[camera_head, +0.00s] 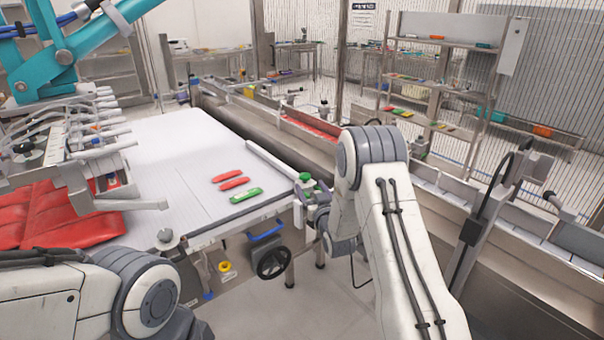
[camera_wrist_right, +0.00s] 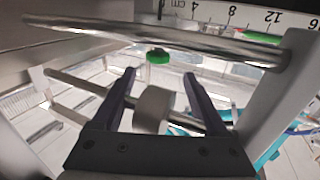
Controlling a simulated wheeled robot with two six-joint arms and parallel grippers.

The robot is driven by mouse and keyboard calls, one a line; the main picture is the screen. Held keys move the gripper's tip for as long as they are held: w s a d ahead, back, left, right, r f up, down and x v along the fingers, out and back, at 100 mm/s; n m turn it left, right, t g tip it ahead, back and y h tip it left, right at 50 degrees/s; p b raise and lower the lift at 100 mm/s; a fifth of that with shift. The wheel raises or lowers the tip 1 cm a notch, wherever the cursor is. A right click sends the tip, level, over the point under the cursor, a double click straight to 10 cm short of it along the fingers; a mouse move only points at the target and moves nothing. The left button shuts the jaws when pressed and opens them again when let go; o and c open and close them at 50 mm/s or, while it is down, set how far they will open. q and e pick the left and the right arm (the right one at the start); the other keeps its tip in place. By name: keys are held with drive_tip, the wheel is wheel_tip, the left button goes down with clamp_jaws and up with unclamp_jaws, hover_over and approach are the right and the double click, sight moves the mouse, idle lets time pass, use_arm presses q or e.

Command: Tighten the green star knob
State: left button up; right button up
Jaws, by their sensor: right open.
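The green star knob (camera_head: 305,177) sits at the right corner of the white table, beside my right gripper. In the right wrist view the green knob (camera_wrist_right: 158,57) shows small, just beyond the fingertips and about midway between them. My right gripper (camera_wrist_right: 160,76) is open, with a clear gap between its two dark fingers and the knob. A pale grey block (camera_wrist_right: 153,108) shows between the fingers; I cannot tell what it belongs to. In the head view my right arm hides most of its gripper (camera_head: 318,208). My left arm shows at the lower left, but its gripper is out of view.
Red packs (camera_head: 231,174) and a green pack (camera_head: 246,195) lie on the white table (camera_head: 180,150). A black handwheel (camera_head: 273,262), a blue handle (camera_head: 266,231) and a yellow knob (camera_head: 225,267) sit below its edge. Metal rods (camera_wrist_right: 170,38) cross close to my right gripper.

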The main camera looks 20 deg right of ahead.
sight(306, 178)
drive_tip(key=w, duration=0.2)
drive_tip(key=w+p, duration=0.1)
drive_tip(key=w, duration=0.5)
drive_tip(key=shift+w+d, duration=0.15)
drive_tip(key=shift+d, duration=0.2)
